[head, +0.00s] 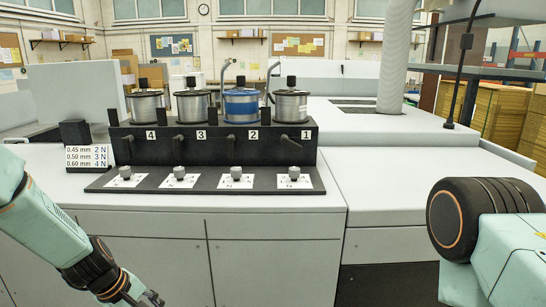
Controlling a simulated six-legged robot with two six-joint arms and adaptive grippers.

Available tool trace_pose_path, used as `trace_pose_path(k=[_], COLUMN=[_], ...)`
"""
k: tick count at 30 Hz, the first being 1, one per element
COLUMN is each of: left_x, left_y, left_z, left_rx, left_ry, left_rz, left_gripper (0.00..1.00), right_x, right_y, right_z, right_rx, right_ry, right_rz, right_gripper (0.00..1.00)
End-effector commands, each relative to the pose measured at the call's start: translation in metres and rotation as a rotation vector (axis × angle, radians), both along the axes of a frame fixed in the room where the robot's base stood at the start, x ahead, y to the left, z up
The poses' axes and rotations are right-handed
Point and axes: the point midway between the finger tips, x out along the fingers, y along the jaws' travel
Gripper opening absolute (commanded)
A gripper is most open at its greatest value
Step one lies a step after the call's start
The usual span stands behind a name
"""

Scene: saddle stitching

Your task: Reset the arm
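My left arm comes in from the left, and its gripper (150,299) is only partly in view at the bottom edge, low in front of the cabinet. Its fingers are cut off, so I cannot tell whether it is open or shut. My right arm shows only as a link and a dark joint at the right edge; its gripper is out of view. No object is seen held in the visible part of either arm.
A black stand (218,180) on the white cabinet (270,212) bears wire spools, one of them blue (241,103), above numbers 4 to 1. Several grey knobs (235,172) sit on white cards in front. A gauge sign (86,157) stands left. The white surface right is clear.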

Motion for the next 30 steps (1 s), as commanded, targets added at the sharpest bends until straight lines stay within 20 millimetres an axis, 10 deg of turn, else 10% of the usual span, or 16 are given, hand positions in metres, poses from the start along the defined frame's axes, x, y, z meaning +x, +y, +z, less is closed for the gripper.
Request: trace_pose_path(k=[12, 22, 30], left_x=[-0.155, -0.302, -0.336], left_y=[-0.016, -0.052, -0.054], left_z=[-0.173, -0.249, -0.279], left_rx=[0.423, 0.363, 0.333], left_ry=[-0.098, -0.003, 0.067], left_rz=[-0.615, -0.940, -0.985], left_gripper=[0.54, 0.54, 0.54], right_x=[0.000, 0.001, 0.001], right_y=[0.000, 0.000, 0.000], right_z=[-0.085, -0.152, -0.174], right_rx=[0.000, 0.000, 0.000], right_ry=[0.000, 0.000, 0.000], right_rz=[0.000, 0.000, 0.000], right_gripper=[0.40, 0.40, 0.40])
